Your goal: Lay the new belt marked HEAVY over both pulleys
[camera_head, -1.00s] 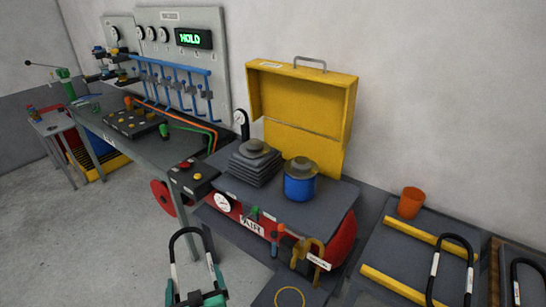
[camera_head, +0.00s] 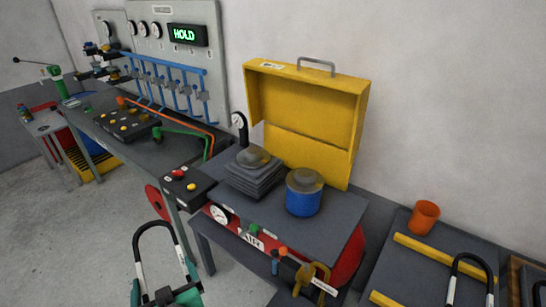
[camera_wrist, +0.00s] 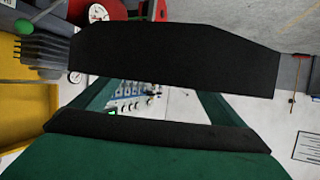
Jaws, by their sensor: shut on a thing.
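My gripper (camera_head: 166,293) is at the bottom left of the head view, shut on a black belt (camera_head: 153,225) that stands up as a loop with white patches. I cannot read any marking on it. The belt is in front of the bench, apart from the pulleys. The dark stepped pulley (camera_head: 252,172) sits on the grey bench top. A second pulley (camera_head: 305,178) tops the blue motor (camera_head: 302,200) to its right. No belt shows around either. In the wrist view, my green gripper parts frame black shapes; I cannot tell belt from pads.
An open yellow guard (camera_head: 307,115) stands behind the pulleys. A black button box (camera_head: 183,187) is left of them. A tray with yellow bars (camera_head: 445,258) holds another black belt (camera_head: 469,268) at right, near an orange cup (camera_head: 424,216). The panel display (camera_head: 186,35) reads HOLD.

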